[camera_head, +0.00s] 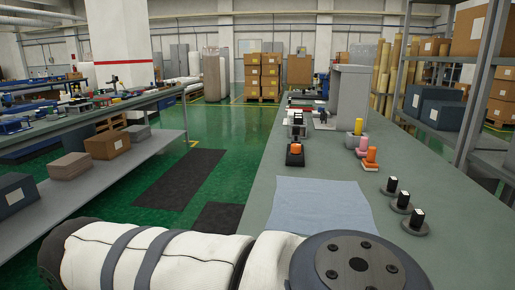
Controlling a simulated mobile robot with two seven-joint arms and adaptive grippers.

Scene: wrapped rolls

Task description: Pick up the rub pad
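No item is clearly marked as the rub pad, and I cannot tell which one it is. Small candidates on the grey-green table are a black block with an orange top (295,153), an orange piece on a pale base (371,158) and a pink piece (364,146). A flat light-blue cloth (320,205) lies nearer, beside my arm. A white-sleeved arm of mine with a dark round joint crosses the bottom of the view and hides the table's near part. Neither gripper shows.
Several dark round bases with black-and-white blocks (403,202) stand at the right of the cloth. A grey upright housing (348,95) stands farther back. A metal shelf (480,85) with boxes rises at the right. The table between cloth and housing has free room.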

